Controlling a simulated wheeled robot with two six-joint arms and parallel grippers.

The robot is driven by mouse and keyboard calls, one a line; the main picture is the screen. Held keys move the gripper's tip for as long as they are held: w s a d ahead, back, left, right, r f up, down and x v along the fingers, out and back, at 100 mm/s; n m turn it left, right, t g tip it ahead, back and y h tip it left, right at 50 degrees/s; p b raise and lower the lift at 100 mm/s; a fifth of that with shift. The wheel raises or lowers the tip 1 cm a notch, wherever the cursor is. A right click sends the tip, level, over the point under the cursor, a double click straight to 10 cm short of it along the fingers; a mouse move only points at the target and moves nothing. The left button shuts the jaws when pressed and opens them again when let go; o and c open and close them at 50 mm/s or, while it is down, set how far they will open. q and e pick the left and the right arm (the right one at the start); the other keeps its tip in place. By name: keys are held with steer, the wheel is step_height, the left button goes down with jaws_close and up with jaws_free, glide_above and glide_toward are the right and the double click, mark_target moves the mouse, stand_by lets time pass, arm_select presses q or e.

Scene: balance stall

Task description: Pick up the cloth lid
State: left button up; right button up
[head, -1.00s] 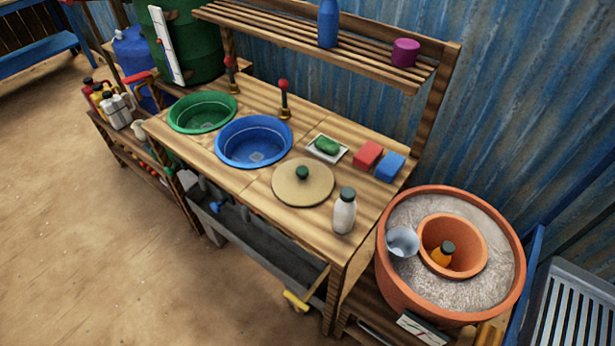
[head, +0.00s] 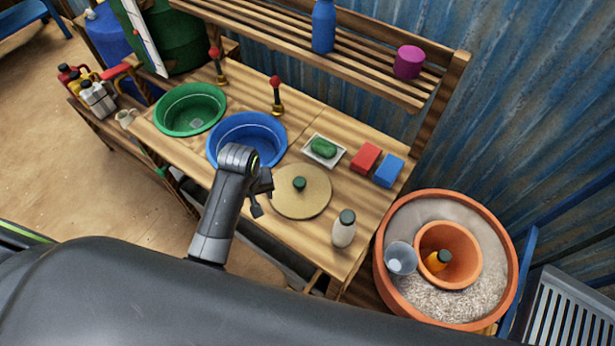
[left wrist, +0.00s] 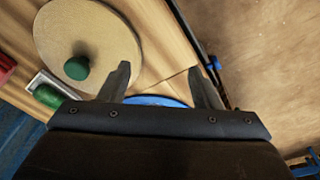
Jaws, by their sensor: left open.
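The cloth lid (head: 302,204) is a flat, round, tan disc with a dark green knob (head: 299,184) at its middle. It lies on the wooden bench between the blue basin and the white bottle. My left gripper (head: 262,196) is open and empty, just left of the lid and apart from the knob. In the left wrist view the lid (left wrist: 110,30) shows at upper left, and my left gripper (left wrist: 163,85) has its two fingers spread, with the green knob to the left of them. My right gripper is not in view.
A blue basin (head: 228,138) and green basin (head: 180,102) are set in the bench. A white bottle (head: 343,232) stands right of the lid. A soap dish (head: 312,158), red block (head: 365,158) and blue block (head: 389,171) sit behind it. A terracotta pot (head: 385,285) stands at right.

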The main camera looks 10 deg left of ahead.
arm_select(q)
steer(key=w+d+r+n+g, duration=0.1)
steer(key=w+d+r+n, duration=0.2)
steer(key=w+d+r, duration=0.6)
steer(key=b, duration=0.4)
glide_above(299, 181)
step_height(299, 181, down, 4)
steer(key=f, duration=0.1)
steer(key=f+p, duration=0.1)
steer(key=f, duration=0.1)
steer(key=f+p, duration=0.1)
steer(key=f, duration=0.1)
steer(key=shift+a+f, duration=0.15)
steer(key=shift+a, duration=0.1)
steer(key=shift+f, duration=0.5)
steer(key=shift+d+f+p, duration=0.15)
steer(key=shift+f+p, duration=0.15)
steer(key=shift+f, duration=0.7)
steer(key=shift+d+f+p, duration=0.15)
steer(key=shift+f+p, duration=0.15)
steer(key=shift+f, duration=1.4)
steer(key=c, duration=1.1)
